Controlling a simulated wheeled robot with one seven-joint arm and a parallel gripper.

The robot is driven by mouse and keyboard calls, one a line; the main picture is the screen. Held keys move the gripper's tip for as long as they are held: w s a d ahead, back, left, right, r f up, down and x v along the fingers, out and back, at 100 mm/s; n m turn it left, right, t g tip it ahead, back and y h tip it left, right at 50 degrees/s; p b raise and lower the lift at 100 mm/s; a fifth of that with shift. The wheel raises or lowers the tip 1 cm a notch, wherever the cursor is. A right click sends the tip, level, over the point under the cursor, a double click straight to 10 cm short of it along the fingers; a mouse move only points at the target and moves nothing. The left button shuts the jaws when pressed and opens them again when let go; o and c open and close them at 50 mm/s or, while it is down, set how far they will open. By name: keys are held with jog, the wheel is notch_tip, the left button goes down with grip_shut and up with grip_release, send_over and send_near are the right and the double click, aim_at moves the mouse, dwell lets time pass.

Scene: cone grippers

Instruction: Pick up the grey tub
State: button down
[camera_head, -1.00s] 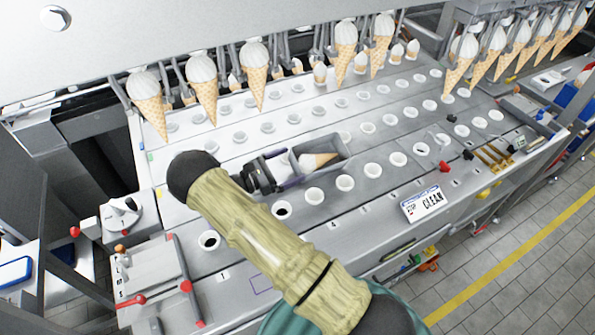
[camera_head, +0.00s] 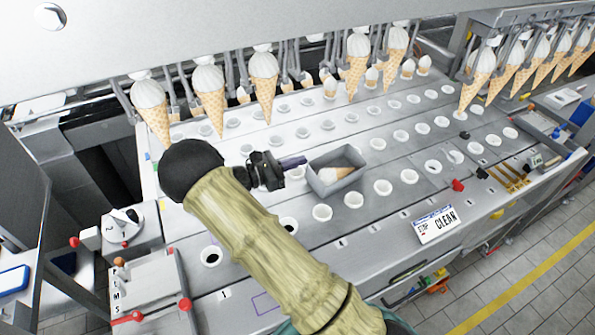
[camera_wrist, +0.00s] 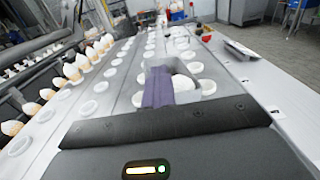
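The grey tub (camera_head: 340,184) is an open rectangular box with a cone with white top (camera_head: 334,174) lying in it. It sits over the white conveyor slats beside the front row of round holes. My gripper (camera_head: 296,163) is at the tub's left end, its purple fingers together and pointing at the tub's upper left corner. No finger shows inside the tub. In the wrist view the purple fingers (camera_wrist: 158,88) form one block in front of the tub (camera_wrist: 187,72) and hide part of it. Whether they touch the tub is unclear.
Ice cream cones (camera_head: 209,92) hang in a row behind the slats. A CLEAN sign (camera_head: 436,224) lies at the front edge, with a red knob (camera_head: 458,185) behind it. A control box with a dial (camera_head: 122,226) stands at left. The slats right of the tub are mostly free.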

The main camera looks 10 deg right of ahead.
jog(key=shift+s+a+r, duration=0.1)
jog(key=shift+a, duration=0.35)
jog(key=shift+d, duration=0.15)
jog(key=shift+c, duration=2.2)
grip_release()
jog(key=s+a+b, duration=0.3)
jog(key=a+b, duration=0.1)
jog(key=a, duration=1.3)
jog(key=shift+s, duration=0.15)
